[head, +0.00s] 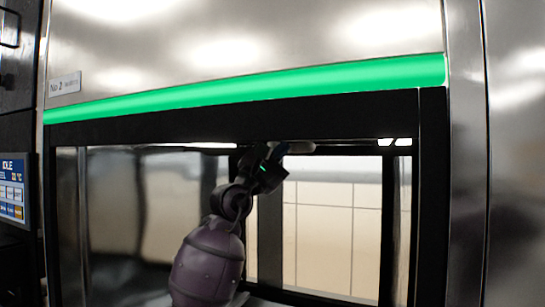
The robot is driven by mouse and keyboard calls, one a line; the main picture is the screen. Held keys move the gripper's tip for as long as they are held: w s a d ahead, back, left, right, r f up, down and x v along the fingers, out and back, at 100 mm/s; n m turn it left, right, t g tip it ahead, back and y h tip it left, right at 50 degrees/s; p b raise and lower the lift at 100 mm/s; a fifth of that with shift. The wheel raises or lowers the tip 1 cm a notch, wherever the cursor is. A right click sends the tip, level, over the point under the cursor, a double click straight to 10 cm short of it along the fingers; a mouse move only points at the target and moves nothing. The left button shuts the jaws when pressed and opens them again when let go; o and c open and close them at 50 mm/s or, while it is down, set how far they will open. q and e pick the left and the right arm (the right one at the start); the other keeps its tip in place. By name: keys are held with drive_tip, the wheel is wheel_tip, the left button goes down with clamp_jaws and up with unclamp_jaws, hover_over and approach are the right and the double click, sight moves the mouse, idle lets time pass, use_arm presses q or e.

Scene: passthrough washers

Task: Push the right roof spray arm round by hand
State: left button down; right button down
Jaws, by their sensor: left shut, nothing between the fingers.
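My left arm reaches up inside the washer's chamber. My left gripper (279,151) is shut and empty, just under the roof near the top edge of the opening. A pale rounded piece (300,148), perhaps part of the roof spray arm, shows right beside the fingertips. I cannot tell whether the fingers touch it. The rest of the spray arm is hidden behind the black upper frame (240,124) of the opening. My right gripper is not in view.
The washer has a steel front (250,40) with a lit green bar (250,87). A screen (12,188) reading IDLE is at the left edge. Black posts edge the opening, with a tiled wall (325,235) visible through it. The chamber right of my arm looks free.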

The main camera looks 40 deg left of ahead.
use_arm(q)
drive_tip(key=shift+w, duration=0.1)
drive_tip(key=w+d, duration=0.8)
drive_tip(key=w, duration=0.4)
drive_tip(key=shift+w+d, duration=0.2)
drive_tip(key=shift+w, duration=0.05)
drive_tip(key=shift+s, duration=0.1)
drive_tip(key=p+v, duration=0.1)
drive_tip(key=v, duration=0.8)
drive_tip(key=shift+r, duration=0.1)
